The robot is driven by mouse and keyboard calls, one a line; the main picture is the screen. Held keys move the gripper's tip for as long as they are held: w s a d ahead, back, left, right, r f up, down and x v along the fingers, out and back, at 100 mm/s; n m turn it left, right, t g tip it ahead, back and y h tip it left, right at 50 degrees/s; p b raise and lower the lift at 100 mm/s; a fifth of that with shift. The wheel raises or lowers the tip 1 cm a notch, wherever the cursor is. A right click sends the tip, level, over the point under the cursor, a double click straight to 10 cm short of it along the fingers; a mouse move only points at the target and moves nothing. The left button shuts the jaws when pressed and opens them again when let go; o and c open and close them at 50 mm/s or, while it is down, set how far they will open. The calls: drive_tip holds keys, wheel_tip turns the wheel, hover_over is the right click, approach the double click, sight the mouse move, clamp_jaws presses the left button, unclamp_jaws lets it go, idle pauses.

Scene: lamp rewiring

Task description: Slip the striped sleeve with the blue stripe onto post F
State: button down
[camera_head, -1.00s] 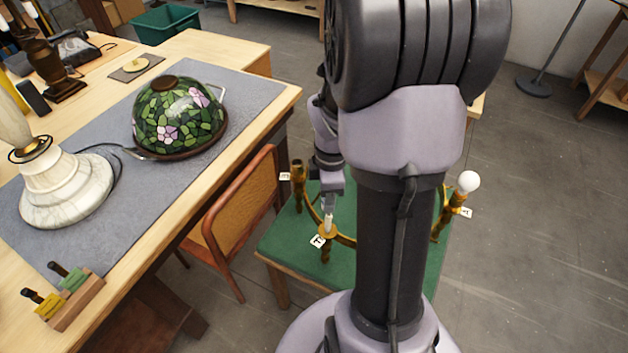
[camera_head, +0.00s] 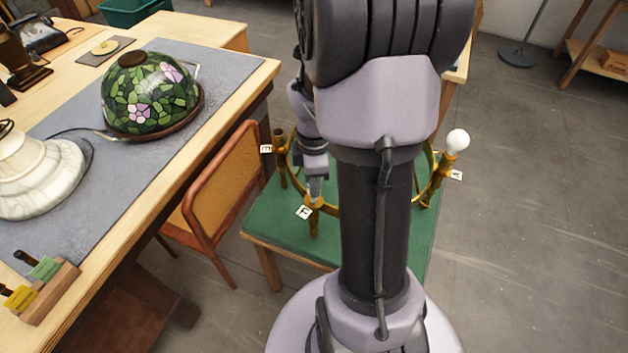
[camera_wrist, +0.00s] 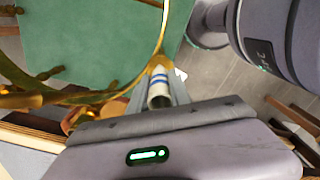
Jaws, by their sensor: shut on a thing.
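A white sleeve with blue stripes (camera_wrist: 161,73) is between the fingers of my gripper (camera_head: 316,190), which is shut on it. In the wrist view the sleeve's far end meets the brass at post F's place on the ring. I cannot tell how far the post is inside it. In the head view my fingertips are right above the brass cup (camera_head: 314,205) at the tag F (camera_head: 303,212), and they hide the sleeve and the post. The brass ring fixture (camera_head: 283,160) stands on a green-topped table (camera_head: 262,218); my arm covers its middle.
Post E (camera_head: 279,142) stands on the ring's left. A white bulb (camera_head: 457,142) is on the arm tagged A at the right. A wooden chair (camera_head: 215,195) and a workbench with a stained-glass shade (camera_head: 150,95) are to the left. Open floor lies right.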

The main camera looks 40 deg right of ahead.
drive_tip(key=shift+f+b, duration=1)
drive_tip(key=shift+f, duration=0.6)
drive_tip(key=shift+f, duration=0.1)
drive_tip(key=c, duration=1.1)
unclamp_jaws()
